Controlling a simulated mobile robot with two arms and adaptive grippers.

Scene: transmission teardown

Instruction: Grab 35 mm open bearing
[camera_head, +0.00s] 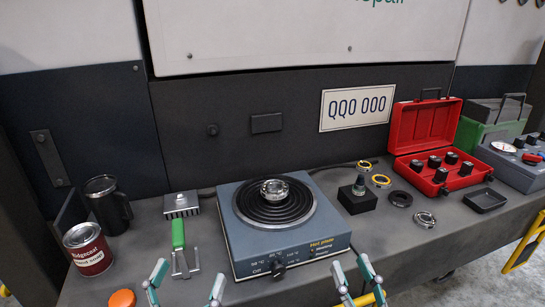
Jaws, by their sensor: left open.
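A silver metal bearing (273,190) lies on the round black plate of the hot plate (240,248). A second silver bearing (425,219) lies flat on the bench at the right. I cannot read a size on either or tell which is the 35 mm open one. My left gripper (187,276) is open and empty at the front, left of the hot plate. My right gripper (351,264) shows its two fingers apart with nothing between them, in front of the hot plate's right corner.
A black ring (400,198), yellow-rimmed rings (381,181) and a black block (357,198) lie right of the hot plate. A red case (428,150) and black tray (485,200) stand further right. A green-handled tool (178,235), can (88,248) and mug (108,204) are left.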

